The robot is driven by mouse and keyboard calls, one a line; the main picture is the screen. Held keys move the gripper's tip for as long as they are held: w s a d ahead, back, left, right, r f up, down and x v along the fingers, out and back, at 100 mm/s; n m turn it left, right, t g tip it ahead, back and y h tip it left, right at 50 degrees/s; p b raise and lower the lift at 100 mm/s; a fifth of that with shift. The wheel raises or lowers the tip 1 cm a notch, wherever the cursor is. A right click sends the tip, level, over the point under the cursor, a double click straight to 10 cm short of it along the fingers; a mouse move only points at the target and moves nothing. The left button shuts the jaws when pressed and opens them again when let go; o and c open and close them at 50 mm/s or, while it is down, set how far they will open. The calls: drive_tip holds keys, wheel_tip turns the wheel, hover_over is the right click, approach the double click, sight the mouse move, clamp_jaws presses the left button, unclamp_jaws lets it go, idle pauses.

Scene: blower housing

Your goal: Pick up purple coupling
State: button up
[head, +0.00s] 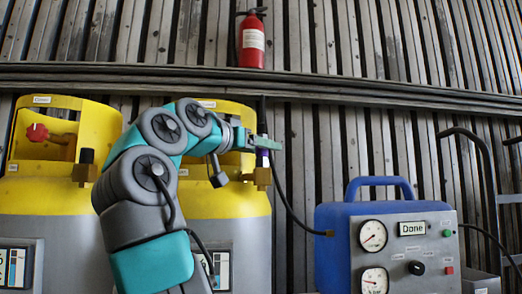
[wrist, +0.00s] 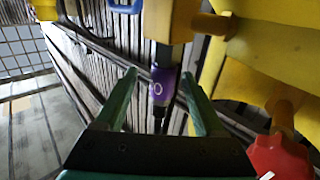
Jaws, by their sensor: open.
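The purple coupling (wrist: 163,86) has a white mark and sits between the two green fingers of my gripper (wrist: 159,75) in the wrist view. The fingers are apart, with a visible gap on each side of it. One end of the coupling meets a brass fitting (wrist: 170,20), and a black hose leaves the other end. In the head view a small part of the coupling (head: 262,158) shows just above the brass fitting (head: 262,178) beside the right yellow cylinder (head: 240,205). My gripper (head: 268,143) is there at its level, partly hiding it.
A second yellow cylinder (head: 50,190) with a red knob (head: 37,132) stands at the left. A blue machine (head: 335,235) with gauges and a "Done" display stands at the right, and the black hose (head: 285,200) runs to it. A red knob (wrist: 280,158) is close in the wrist view.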

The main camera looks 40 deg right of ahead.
drive_tip(key=p+x, duration=0.1)
drive_tip(key=x, duration=0.3)
drive_tip(key=shift+w+d, duration=0.15)
drive_tip(key=shift+w, duration=0.1)
clamp_jaws()
idle(0.4)
